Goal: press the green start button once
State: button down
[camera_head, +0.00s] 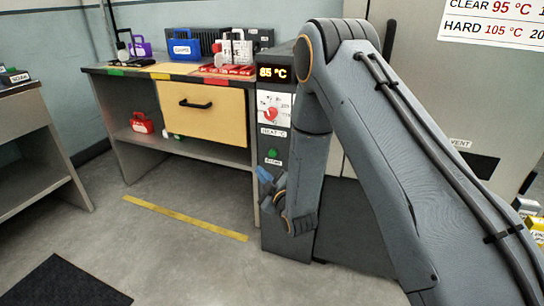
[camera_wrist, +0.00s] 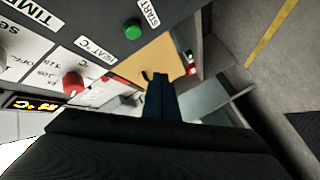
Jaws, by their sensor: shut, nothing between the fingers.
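The green start button (camera_head: 273,153) is on the front of a dark grey cabinet, just above a white START label. In the wrist view the green button (camera_wrist: 132,29) shows at upper left, beside its START label (camera_wrist: 149,12). My gripper (camera_head: 266,180) is below the button in the head view, its blue fingers pointing up and left. In the wrist view my gripper (camera_wrist: 160,78) is shut and empty, its fingertips below and right of the button in the picture. The fingers appear apart from the button.
Above the button are a red knob (camera_head: 271,113) on a HEAT °C plate and a lit display (camera_head: 272,72) reading 85 °C. A workbench (camera_head: 128,135) with a wooden drawer (camera_head: 205,125) stands left of the cabinet. Floor in front is clear.

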jog(key=b, duration=0.3)
send_near(269, 154)
jog(key=shift+w+a+f, duration=0.15)
jog(key=shift+w+a, duration=0.75)
jog(key=shift+w, duration=0.05)
jog(key=shift+w+a+f, duration=0.1)
jog(key=shift+w+a, duration=0.8)
jog(key=shift+w, duration=0.15)
jog(key=shift+w+d, duration=0.15)
jog(key=shift+w, duration=0.1)
jog(key=shift+w+d, duration=0.2)
jog(key=shift+w, duration=0.35)
dwell(1.1)
dwell(0.4)
jog(key=shift+s+a+p, duration=0.15)
jog(key=shift+s+a, duration=0.05)
jog(key=shift+s, duration=0.25)
jog(key=shift+s+a+p, duration=0.15)
jog(key=shift+s, duration=0.35)
jog(key=shift+s, duration=0.1)
jog(key=shift+s+a+p, duration=0.3)
jog(key=shift+s+p, duration=0.05)
jog(key=shift+s, duration=0.4)
jog(key=shift+s+a+p, duration=0.25)
jog(key=shift+s+p, duration=0.15)
jog(key=shift+s, duration=0.35)
jog(key=shift+s+a+p, duration=0.3)
jog(key=shift+s+p, duration=0.05)
jog(key=shift+s, duration=0.45)
jog(key=shift+r, duration=0.1)
